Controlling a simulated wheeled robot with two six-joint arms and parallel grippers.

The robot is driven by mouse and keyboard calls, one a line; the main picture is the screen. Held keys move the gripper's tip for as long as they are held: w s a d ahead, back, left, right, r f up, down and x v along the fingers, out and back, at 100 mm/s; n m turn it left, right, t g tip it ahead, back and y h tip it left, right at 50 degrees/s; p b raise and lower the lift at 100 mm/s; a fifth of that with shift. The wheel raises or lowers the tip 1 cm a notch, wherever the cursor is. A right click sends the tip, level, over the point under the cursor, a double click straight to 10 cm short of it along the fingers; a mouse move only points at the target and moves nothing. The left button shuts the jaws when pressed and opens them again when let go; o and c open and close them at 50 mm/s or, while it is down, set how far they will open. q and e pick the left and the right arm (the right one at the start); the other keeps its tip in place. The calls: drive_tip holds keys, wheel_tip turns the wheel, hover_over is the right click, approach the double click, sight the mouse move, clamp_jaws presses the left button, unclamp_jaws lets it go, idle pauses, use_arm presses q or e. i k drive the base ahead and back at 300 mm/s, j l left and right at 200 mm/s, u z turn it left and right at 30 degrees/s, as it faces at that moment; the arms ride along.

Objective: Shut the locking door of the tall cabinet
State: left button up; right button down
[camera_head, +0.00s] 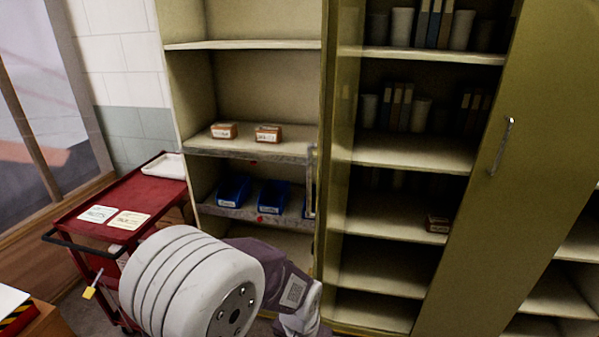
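The tall olive cabinet (395,276) stands right of centre. Its left door (345,200) is swung open and seen nearly edge-on, pointing out towards me. A pale upright handle (311,180) shows on that door's left side. The cabinet's right door (545,130) lies across the right part of the front, with a metal handle (503,145) near its left edge. One of my arms reaches in at the bottom, and its wrist end is just below and left of the open door. I cannot make out fingers there. My other gripper is out of the picture.
An open shelf unit left of the door holds two small boxes (267,133) and blue bins (272,194). A red cart (125,190) with cards and a white tray stands further left. Binders and canisters (403,25) fill the cabinet's upper shelves. More shelving (575,285) is at far right.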

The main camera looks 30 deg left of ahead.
sight(346, 24)
drive_tip(key=i+j, duration=0.15)
drive_tip(key=j, duration=0.25)
drive_tip(key=i+j, duration=0.1)
drive_tip(key=j, duration=0.35)
drive_tip(key=i+j, duration=0.15)
drive_tip(key=j, duration=0.25)
drive_tip(key=u, duration=0.05)
